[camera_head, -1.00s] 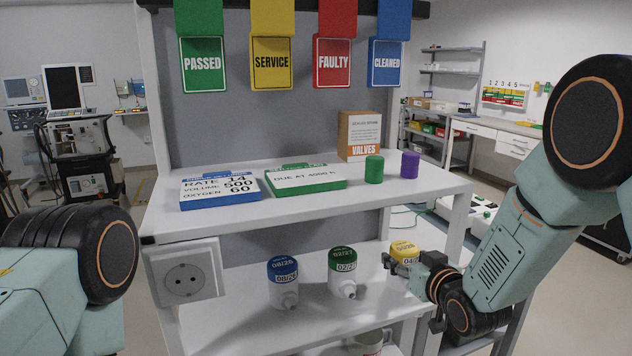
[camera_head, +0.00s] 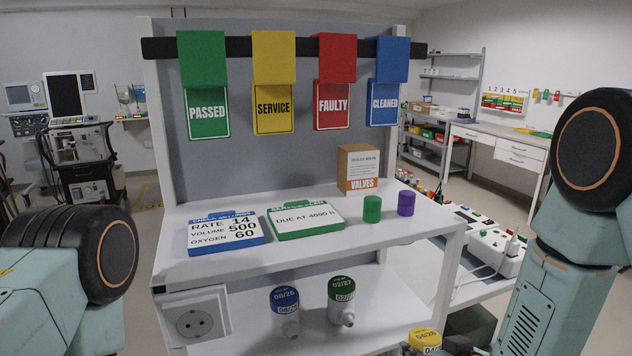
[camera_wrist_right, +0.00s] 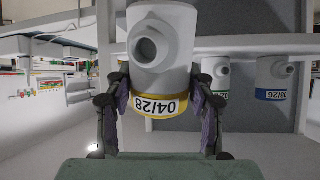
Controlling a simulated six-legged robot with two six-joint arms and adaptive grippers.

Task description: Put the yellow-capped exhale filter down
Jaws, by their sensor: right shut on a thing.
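The yellow-capped exhale filter (camera_head: 425,339) is at the bottom right of the head view, cut off by the frame edge. In the right wrist view the same filter (camera_wrist_right: 160,55) fills the middle, white with a yellow band and a label reading 04/28. My right gripper (camera_wrist_right: 160,103) has a finger on each side of it and is shut on it. In the head view the gripper is mostly below the frame. The blue-capped filter (camera_head: 285,312) and green-capped filter (camera_head: 343,302) stand on the lower shelf, left of the held one. My left gripper is out of view.
The upper shelf (camera_head: 330,245) holds a blue-topped card (camera_head: 225,232), a green-topped card (camera_head: 306,219), a valves box (camera_head: 358,169), and green (camera_head: 372,209) and purple (camera_head: 406,203) cylinders. A socket (camera_head: 194,322) sits at the left. A ventilator bench (camera_head: 490,245) stands behind at the right.

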